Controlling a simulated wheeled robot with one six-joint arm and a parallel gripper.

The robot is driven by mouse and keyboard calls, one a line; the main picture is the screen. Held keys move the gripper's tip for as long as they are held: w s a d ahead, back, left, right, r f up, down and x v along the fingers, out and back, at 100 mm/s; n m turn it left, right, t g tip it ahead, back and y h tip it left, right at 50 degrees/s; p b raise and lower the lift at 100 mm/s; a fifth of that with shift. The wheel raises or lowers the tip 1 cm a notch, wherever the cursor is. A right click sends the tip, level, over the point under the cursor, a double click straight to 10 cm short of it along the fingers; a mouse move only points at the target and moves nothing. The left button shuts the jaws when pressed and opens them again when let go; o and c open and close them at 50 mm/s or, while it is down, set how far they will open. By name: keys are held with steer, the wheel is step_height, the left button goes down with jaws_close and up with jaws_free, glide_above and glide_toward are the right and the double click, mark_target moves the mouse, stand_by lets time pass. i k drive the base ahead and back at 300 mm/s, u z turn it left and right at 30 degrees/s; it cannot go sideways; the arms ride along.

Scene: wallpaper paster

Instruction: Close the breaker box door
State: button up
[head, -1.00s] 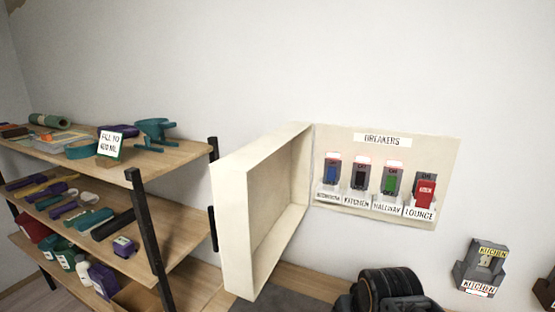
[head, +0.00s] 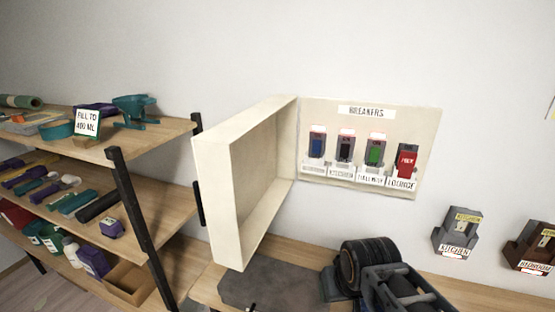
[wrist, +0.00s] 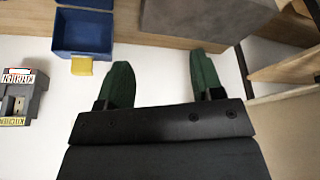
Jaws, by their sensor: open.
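The cream breaker box door (head: 222,200) is a deep box-shaped cover. It stands wide open, swung out from the left edge of the BREAKERS panel (head: 425,130). A black handle (head: 199,203) is on its outer left side. The panel has several coloured switches in a row above name labels, with a red one (head: 406,161) at the right. In the wrist view my gripper (wrist: 161,78) is open, with two green fingers spread apart and nothing between them. The door is not clearly seen in the wrist view. My dark arm shows below the panel in the head view.
A wooden shelf rack (head: 150,195) with tools and bottles stands left of the door. A grey slab (head: 270,285) lies on the bench under the door. Grey KITCHEN (head: 460,235) and brown BEDROOM (head: 530,248) holders are on the wall at right. A blue box (wrist: 83,32) shows in the wrist view.

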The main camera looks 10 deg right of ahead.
mark_target(245, 163)
steer(key=z, duration=3.15)
steer(key=k, duration=1.5)
steer(key=u, duration=3.45)
steer(key=k, duration=0.45)
steer(key=u, duration=0.65)
steer(key=i, duration=0.45)
